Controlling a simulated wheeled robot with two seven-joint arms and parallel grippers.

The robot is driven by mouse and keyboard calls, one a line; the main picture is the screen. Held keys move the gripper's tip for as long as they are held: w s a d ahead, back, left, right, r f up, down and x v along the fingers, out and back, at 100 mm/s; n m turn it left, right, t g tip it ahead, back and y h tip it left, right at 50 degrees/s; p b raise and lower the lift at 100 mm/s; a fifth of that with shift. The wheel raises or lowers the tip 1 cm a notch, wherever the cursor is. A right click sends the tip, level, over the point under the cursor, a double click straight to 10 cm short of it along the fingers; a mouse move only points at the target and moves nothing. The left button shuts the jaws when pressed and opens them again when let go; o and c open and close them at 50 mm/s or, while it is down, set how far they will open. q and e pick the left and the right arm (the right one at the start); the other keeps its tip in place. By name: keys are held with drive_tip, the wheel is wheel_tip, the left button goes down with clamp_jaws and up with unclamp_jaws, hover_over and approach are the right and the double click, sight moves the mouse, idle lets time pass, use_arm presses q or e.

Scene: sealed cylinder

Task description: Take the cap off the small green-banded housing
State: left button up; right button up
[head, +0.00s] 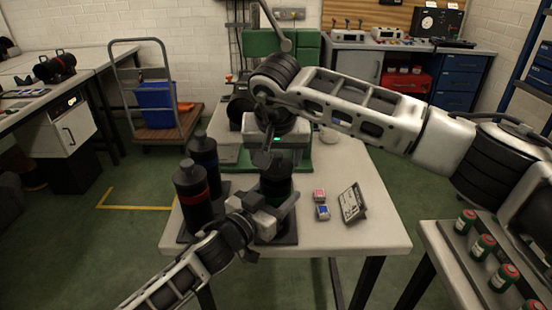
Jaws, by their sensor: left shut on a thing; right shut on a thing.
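The small green-banded housing (277,185) is a dark upright cylinder near the front of the table; its band is hard to make out. My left gripper (268,208) is shut on the housing's lower part from the front left. My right gripper (264,158) reaches down from above and is shut at the top of the housing, on what seems to be its cap. The gripper and shadow hide most of the cap, so I cannot tell whether it is seated or lifted.
A red-banded housing (193,200) and a blue-banded housing (204,158) stand close on the left. Two small boxes (321,204) and a tilted panel (352,203) are on the right. Several green cans (482,246) sit on the right-hand table.

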sight(276, 154)
drive_tip(key=shift+r, duration=2)
use_arm(q)
drive_tip(key=o, duration=1.5)
